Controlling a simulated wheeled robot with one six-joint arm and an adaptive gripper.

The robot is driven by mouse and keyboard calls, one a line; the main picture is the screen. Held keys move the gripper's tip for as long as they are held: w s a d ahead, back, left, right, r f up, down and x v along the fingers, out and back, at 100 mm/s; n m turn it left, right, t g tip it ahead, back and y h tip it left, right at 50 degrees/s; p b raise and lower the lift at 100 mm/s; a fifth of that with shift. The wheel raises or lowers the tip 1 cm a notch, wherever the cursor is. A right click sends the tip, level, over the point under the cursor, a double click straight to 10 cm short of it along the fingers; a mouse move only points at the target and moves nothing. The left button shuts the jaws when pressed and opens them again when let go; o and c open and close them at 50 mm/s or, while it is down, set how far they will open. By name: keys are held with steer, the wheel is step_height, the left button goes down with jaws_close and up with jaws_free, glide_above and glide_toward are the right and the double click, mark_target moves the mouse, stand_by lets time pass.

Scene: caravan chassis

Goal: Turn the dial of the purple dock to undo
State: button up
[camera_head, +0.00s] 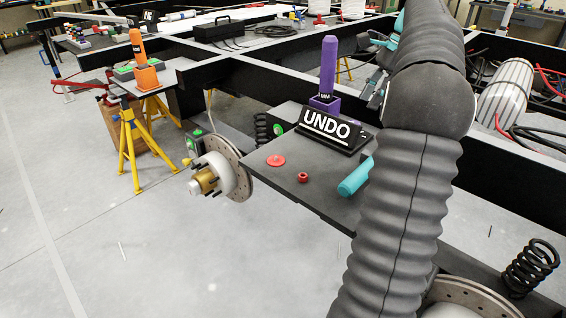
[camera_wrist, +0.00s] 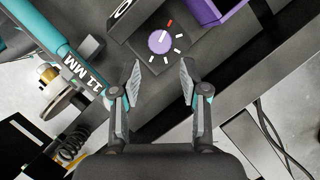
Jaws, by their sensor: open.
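The purple dock (camera_head: 324,103) stands on the dark chassis plate with a tall purple tool (camera_head: 328,64) upright in it. A black sign reading UNDO (camera_head: 327,128) leans in front of it. In the wrist view the dock's round purple dial (camera_wrist: 159,41) sits on a black panel, ringed by white ticks and one red tick (camera_wrist: 170,22) at its upper right. A small pale mark shows on the knob's upper right side. My gripper (camera_wrist: 159,80) is open and empty, its fingers spread below the dial and apart from it. In the head view my arm hides much of the gripper.
A teal tool marked 11 MM (camera_wrist: 75,62) lies left of my gripper. A red disc (camera_head: 275,160) and a small red ring (camera_head: 303,177) lie on the plate. Dark chassis beams run around, with a brake disc (camera_head: 222,165) at the left and a spring (camera_head: 530,267) at lower right.

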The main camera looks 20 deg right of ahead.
steer(key=w+v, duration=0.1)
steer(key=v, duration=0.5)
steer(key=s+a+n+h, duration=0.2)
steer(key=a+n, duration=0.5)
steer(key=a, duration=1)
steer(key=s+a+f+n+t+h+b, duration=0.1)
steer(key=s+a+f+n, duration=0.3)
steer(key=a, duration=0.3)
steer(key=s+a+f+n+t+h, duration=0.1)
steer(key=s+a+f+n, duration=0.3)
steer(key=a, duration=0.4)
steer(key=s+f, duration=0.1)
steer(key=s, duration=0.1)
steer(key=shift+s+f+n+b, duration=0.15)
steer(key=shift+s+n+b, duration=0.15)
steer(key=shift+s+b, duration=0.1)
steer(key=shift+w+t, duration=0.1)
steer(key=shift+t, duration=0.2)
